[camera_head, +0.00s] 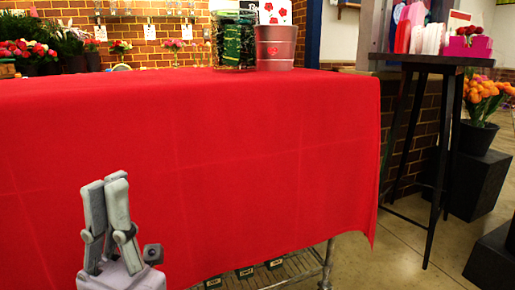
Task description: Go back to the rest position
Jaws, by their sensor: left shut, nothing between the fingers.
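My left gripper (106,203) stands upright at the lower left, in front of the red tablecloth. Its grey fingers are together and nothing shows between them. It is apart from the objects on the table. My right gripper is not in the picture.
The red-covered table (200,150) fills the middle. A pink bucket (276,48) and a dark green container (234,42) stand near its back edge. A black stool (432,60) with ribbons stands at the right. Orange flowers (484,95) sit in a pot behind it. Floor shows at the lower right.

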